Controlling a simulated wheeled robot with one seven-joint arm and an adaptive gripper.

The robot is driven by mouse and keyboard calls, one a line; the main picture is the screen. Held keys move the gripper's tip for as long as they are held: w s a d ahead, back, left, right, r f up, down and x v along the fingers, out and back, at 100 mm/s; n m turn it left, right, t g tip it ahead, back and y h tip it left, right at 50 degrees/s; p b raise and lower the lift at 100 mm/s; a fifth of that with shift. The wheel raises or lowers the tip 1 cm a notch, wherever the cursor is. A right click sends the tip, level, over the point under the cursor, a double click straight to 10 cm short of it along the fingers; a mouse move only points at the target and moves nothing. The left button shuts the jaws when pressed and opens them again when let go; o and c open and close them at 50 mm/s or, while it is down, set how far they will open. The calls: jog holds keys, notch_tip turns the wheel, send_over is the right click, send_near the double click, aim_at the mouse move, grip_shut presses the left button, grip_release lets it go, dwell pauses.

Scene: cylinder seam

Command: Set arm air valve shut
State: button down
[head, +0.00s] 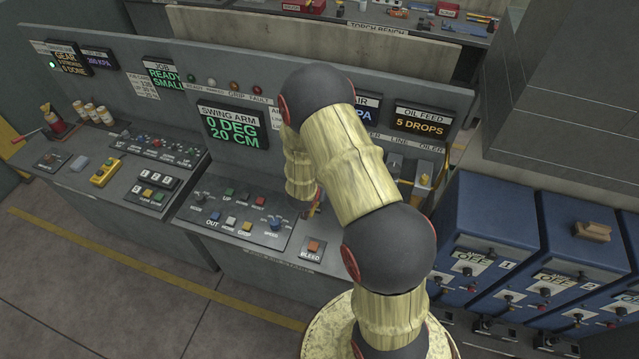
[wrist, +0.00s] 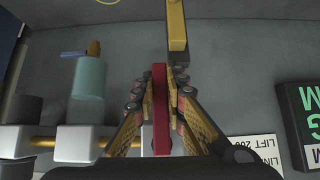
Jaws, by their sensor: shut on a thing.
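In the wrist view, a red bar-shaped handle (wrist: 160,105) stands lengthwise between the two fingers of my gripper (wrist: 159,105). It looks like the handle of the arm air valve; the valve body beneath it is hidden by the fingers and palm. The fingers are closed on the handle from both sides. In the head view my arm covers the gripper and most of the air line area, so the handle cannot be made out there.
In the head view, the swing arm display (head: 231,125) reads 0 DEG, 20 CM. Blue cabinets (head: 490,225) stand right.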

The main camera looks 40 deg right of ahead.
jog(key=c, duration=1.8)
grip_release()
jog(key=v, duration=1.2)
jog(key=shift+f, duration=0.15)
